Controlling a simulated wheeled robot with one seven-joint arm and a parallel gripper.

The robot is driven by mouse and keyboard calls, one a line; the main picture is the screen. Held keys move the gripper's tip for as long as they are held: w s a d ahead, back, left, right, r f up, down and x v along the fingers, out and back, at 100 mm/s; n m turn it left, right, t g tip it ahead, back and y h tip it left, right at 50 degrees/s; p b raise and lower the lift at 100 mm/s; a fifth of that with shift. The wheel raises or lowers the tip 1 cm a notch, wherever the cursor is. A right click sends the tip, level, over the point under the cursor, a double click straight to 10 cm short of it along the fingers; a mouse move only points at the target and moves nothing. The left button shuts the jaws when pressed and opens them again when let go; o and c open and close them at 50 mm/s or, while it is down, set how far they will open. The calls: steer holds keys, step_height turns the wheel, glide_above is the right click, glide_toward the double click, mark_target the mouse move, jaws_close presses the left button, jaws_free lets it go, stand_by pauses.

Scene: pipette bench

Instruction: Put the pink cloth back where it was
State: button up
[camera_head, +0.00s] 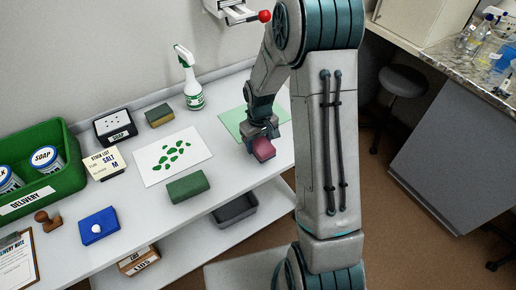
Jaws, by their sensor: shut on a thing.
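The pink cloth (263,151) is a small folded block in the head view, near the right end of the white bench. My gripper (262,137) points down from above and is shut on the cloth. The cloth is at the front edge of a light green mat (233,122). I cannot tell whether it touches the bench or is held just above it. My arm and gripper hide the cloth's back and part of the mat.
A white sheet with green spots (155,175) and a green folded block (187,187) lie left of the gripper. A spray bottle (187,85) and a yellow-and-dark sponge (160,117) stand behind. A blue block (99,226) and a green crate (60,185) are farther left.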

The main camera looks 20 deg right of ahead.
steer(key=f, duration=0.3)
steer(key=shift+s+d+f+p, duration=0.15)
steer(key=shift+d+f+p, duration=0.1)
steer(key=shift+p, duration=0.1)
steer(key=shift+a+f, duration=0.15)
steer(key=shift+f+b, duration=0.25)
steer(key=shift+b, duration=0.05)
steer(key=o, duration=1.1)
steer(key=shift+r, duration=0.1)
steer(key=shift+r, duration=0.1)
